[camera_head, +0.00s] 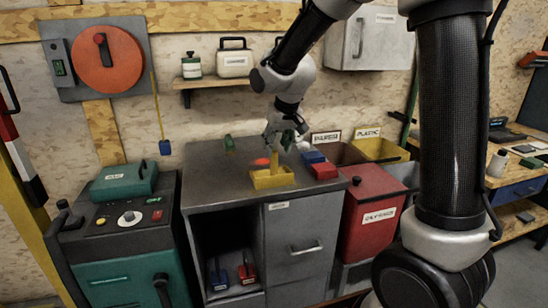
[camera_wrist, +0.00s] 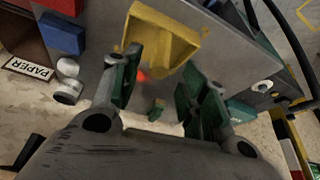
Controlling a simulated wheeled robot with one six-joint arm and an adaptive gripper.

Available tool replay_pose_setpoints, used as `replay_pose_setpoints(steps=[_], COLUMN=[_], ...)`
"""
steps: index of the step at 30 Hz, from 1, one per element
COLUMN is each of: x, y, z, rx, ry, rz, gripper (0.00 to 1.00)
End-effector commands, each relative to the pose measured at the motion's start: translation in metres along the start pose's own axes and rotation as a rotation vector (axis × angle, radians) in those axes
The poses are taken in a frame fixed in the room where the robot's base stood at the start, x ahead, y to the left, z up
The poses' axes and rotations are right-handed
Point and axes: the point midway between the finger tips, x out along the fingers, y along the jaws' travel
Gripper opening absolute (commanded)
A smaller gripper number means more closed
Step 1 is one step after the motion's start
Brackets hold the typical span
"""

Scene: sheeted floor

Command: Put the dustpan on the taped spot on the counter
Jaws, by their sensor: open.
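The yellow dustpan (camera_head: 270,180) rests on the grey counter (camera_head: 215,165) near its front edge, with an upright yellow part rising at its back. It also shows in the wrist view (camera_wrist: 165,42), just beyond the fingers. My gripper (camera_head: 284,138) is above and behind the dustpan, pointing down. In the wrist view my gripper (camera_wrist: 165,88) is open, its dark green fingers apart with no object clearly held between them. A faint yellow line shows beside the dustpan in the wrist view; I cannot tell whether it is the taped spot's edge.
A red block (camera_head: 324,171) and a blue block (camera_head: 313,157) are right of the dustpan. An orange object (camera_head: 262,161) and a green object (camera_head: 229,144) are behind it. Bins, including a red one (camera_head: 370,210), stand right. The counter's left part is mostly clear.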

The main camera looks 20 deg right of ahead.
Motion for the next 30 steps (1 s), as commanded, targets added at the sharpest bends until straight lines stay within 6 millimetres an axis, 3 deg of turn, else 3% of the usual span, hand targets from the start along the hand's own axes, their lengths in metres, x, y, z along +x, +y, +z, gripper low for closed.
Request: replay_pose_setpoints(steps=[3, 11, 14, 16, 20, 24, 27, 30], x=[-0.018, -0.030, -0.044, -0.065, -0.119, -0.165, -0.184, -0.194], y=[0.000, 0.001, 0.009, 0.023, 0.057, 0.083, 0.090, 0.093], z=[-0.001, 0.001, 0.009, 0.024, 0.079, 0.156, 0.205, 0.241], rx=[0.001, 0.001, 0.010, 0.024, 0.065, 0.106, 0.127, 0.141], ry=[0.002, 0.000, 0.003, 0.005, 0.004, -0.005, -0.008, -0.014], rz=[-0.001, 0.000, 0.005, 0.012, 0.031, 0.048, 0.055, 0.058], gripper=[0.44, 0.44, 0.44, 0.44, 0.44, 0.44, 0.44, 0.44])
